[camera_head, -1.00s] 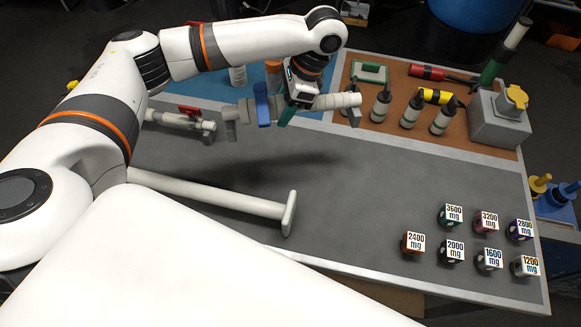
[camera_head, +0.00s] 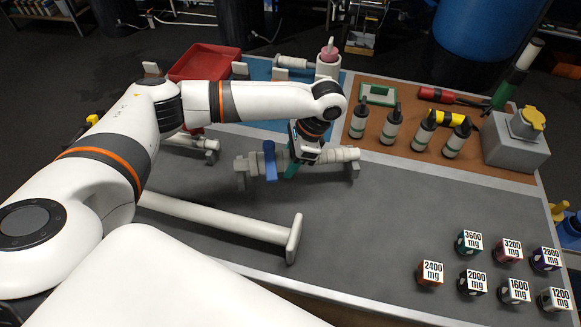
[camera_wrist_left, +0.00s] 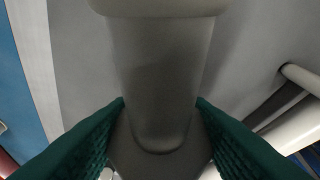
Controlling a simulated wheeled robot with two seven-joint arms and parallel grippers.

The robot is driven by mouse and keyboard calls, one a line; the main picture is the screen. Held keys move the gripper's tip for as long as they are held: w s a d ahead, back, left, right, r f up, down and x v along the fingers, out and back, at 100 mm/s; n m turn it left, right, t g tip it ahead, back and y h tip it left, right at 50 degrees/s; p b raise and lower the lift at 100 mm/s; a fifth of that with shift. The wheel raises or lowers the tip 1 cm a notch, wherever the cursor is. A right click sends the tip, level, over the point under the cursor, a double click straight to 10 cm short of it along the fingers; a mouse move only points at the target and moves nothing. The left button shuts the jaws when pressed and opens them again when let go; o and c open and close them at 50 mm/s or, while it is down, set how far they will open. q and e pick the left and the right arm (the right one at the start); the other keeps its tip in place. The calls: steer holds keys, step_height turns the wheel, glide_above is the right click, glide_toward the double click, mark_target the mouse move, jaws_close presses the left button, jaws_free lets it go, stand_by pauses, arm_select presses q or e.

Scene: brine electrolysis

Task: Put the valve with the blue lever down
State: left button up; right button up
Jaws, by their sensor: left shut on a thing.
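The valve with the blue lever (camera_head: 338,156) is a pale grey pipe piece with end feet, in the middle of the head view, low over the grey tabletop. Its blue lever (camera_head: 269,161) stands left of my gripper. My left gripper (camera_head: 291,170) is shut on the valve's body from above, its green fingertips on either side of it. In the left wrist view, the grey body (camera_wrist_left: 160,95) lies between the green fingers. I cannot tell whether the valve's feet touch the table. My right gripper is not in view.
A white bar with an end plate (camera_head: 292,238) lies in front on the grey top. Another pipe piece (camera_head: 203,145) is partly behind my arm. Dark-capped bottles (camera_head: 393,125) stand on the brown mat behind. Labelled cubes (camera_head: 431,272) sit at front right.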

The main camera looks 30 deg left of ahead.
arm_select(q)
step_height(320, 180, down, 2)
steer(key=shift+f, duration=0.4)
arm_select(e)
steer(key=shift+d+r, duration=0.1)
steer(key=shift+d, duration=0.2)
arm_select(q)
steer(key=o, duration=1.2)
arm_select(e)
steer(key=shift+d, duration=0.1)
arm_select(q)
steer(key=v, duration=1.1)
steer(key=shift+b, duration=0.3)
steer(key=shift+d+r, duration=0.15)
steer(key=shift+r, duration=0.4)
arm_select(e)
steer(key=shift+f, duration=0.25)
